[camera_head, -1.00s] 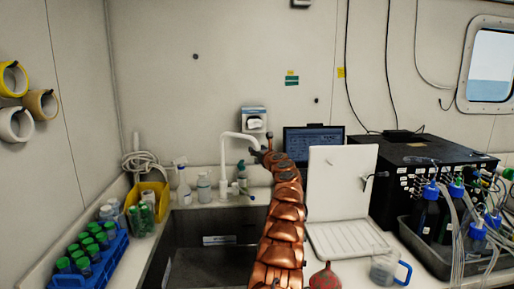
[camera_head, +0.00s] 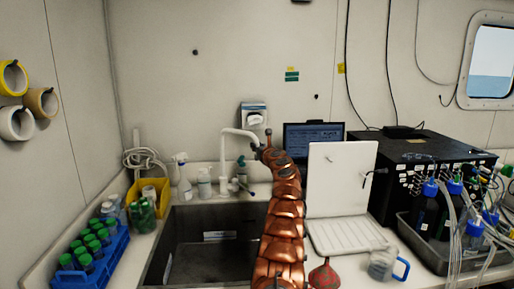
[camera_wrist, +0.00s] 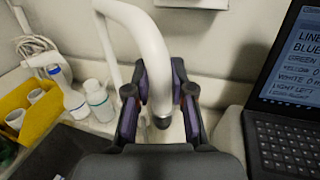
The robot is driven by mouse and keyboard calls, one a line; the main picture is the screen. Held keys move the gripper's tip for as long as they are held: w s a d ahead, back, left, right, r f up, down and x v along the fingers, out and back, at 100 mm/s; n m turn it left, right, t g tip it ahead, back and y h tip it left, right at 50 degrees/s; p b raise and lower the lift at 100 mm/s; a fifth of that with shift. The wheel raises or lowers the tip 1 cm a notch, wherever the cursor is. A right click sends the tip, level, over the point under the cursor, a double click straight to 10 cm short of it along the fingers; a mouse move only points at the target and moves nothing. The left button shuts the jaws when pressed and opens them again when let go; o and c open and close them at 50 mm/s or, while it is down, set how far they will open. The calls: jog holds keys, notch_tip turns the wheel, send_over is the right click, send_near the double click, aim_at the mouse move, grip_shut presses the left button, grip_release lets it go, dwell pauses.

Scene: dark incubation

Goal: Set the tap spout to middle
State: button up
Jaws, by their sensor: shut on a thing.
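The white tap spout (camera_head: 239,133) rises behind the sink and arches to the right in the head view. In the wrist view the curved spout (camera_wrist: 150,45) comes down between the two fingers, its dark tip low between them. My gripper (camera_wrist: 158,98) is shut on the spout near its outer end, with a finger on each side. In the head view my gripper (camera_head: 262,150) is small and partly hidden by my arm at the spout's end. The tap base (camera_head: 224,185) stands at the sink's back edge.
The sink (camera_head: 205,245) lies below the tap. Bottles (camera_head: 204,184) and a yellow bin (camera_head: 158,184) stand to its left, with a blue tube rack (camera_head: 110,262) further forward. A laptop (camera_wrist: 285,110) and a white panel (camera_head: 338,190) are close on the right.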

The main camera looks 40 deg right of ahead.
grip_shut()
